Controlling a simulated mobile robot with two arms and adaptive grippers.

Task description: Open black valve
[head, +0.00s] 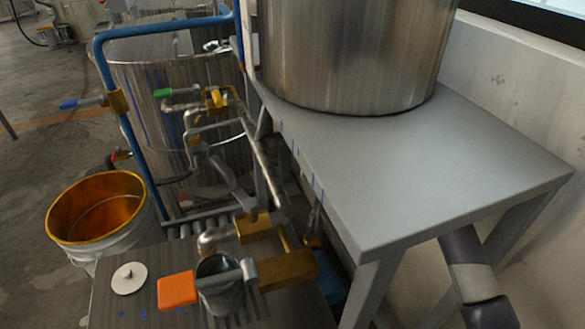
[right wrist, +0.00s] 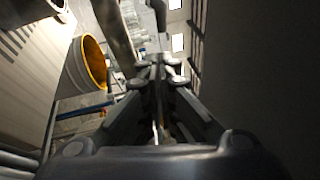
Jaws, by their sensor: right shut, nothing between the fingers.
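I cannot make out a valve with a clearly black handle in either view. In the head view, several brass valves sit on the pipework. A small red handle (head: 122,155) sits low on the left beside a dark hose. My right gripper (right wrist: 158,62) shows in the right wrist view, shut and empty, its fingertips together and apart from any valve. My left gripper is in neither view.
A grey steel table (head: 440,165) bearing a large steel tank (head: 350,45) fills the right. A bucket with an orange inside (head: 100,215) stands at the left; a similar one (right wrist: 92,65) shows in the right wrist view. A metal cup (head: 222,300) sits under the front valve.

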